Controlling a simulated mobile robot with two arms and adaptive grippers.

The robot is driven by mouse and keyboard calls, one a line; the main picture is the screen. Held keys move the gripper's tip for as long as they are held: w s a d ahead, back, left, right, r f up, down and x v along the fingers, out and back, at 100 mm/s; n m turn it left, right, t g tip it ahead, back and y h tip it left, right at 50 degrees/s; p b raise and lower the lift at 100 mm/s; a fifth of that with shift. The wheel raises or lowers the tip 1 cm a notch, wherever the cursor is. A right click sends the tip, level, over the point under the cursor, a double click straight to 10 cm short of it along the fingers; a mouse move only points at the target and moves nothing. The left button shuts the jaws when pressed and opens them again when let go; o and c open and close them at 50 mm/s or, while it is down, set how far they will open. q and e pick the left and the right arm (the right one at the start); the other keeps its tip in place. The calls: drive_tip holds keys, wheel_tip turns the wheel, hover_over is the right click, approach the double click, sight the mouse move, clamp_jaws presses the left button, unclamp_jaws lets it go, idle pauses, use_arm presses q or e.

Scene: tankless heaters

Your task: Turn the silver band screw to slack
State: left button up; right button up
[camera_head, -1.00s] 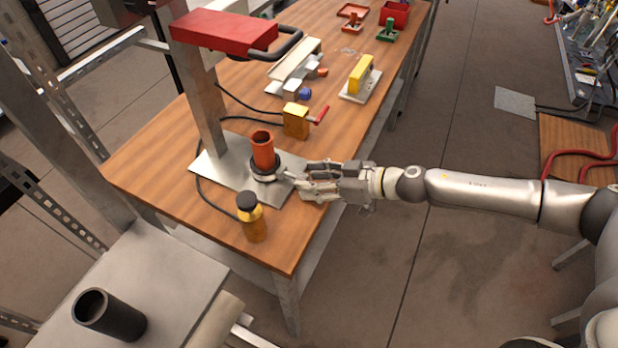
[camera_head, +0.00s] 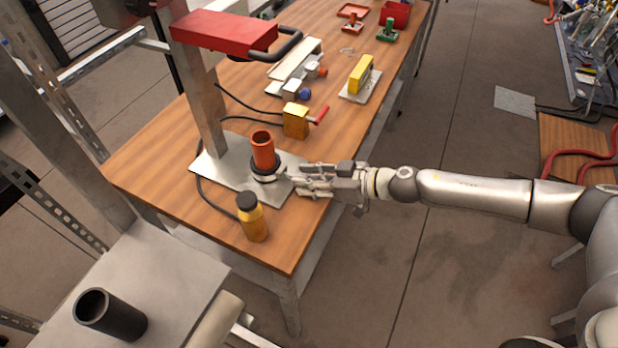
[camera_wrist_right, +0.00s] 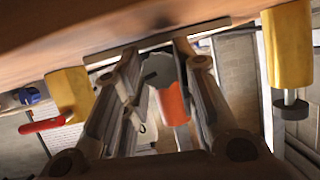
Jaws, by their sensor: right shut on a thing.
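A red-orange tube (camera_head: 263,150) stands upright in a dark collar (camera_head: 258,165) on a steel base plate (camera_head: 224,172). A silver band (camera_head: 266,178) runs round the foot of the collar. My right gripper (camera_head: 285,180) reaches in from the right, low over the plate, with its fingertips at the band's right side. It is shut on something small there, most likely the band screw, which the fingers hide. In the right wrist view the two fingers (camera_wrist_right: 156,55) point at the dark collar, and the tube (camera_wrist_right: 173,104) shows between them. My left gripper is out of view.
A yellow block valve with a red handle (camera_head: 296,121) is behind the tube. A steel post with a red head (camera_head: 222,32) rises left. A dark pipe (camera_head: 108,314) stands on the lower bench.

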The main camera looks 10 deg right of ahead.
drive_tip(key=p, duration=0.1)
drive_tip(key=n+p, duration=0.1)
drive_tip(key=shift+s+a+r+t+h+p, duration=0.1)
drive_tip(key=shift+r+t+h+p, duration=0.2)
drive_tip(key=shift+p, duration=0.1)
drive_tip(key=shift+f+n+t+p, duration=0.25)
drive_tip(key=shift+n+t+p, duration=0.35)
drive_tip(key=shift+n, duration=0.3)
drive_tip(key=o, duration=1)
drive_tip(key=shift+o, duration=0.2)
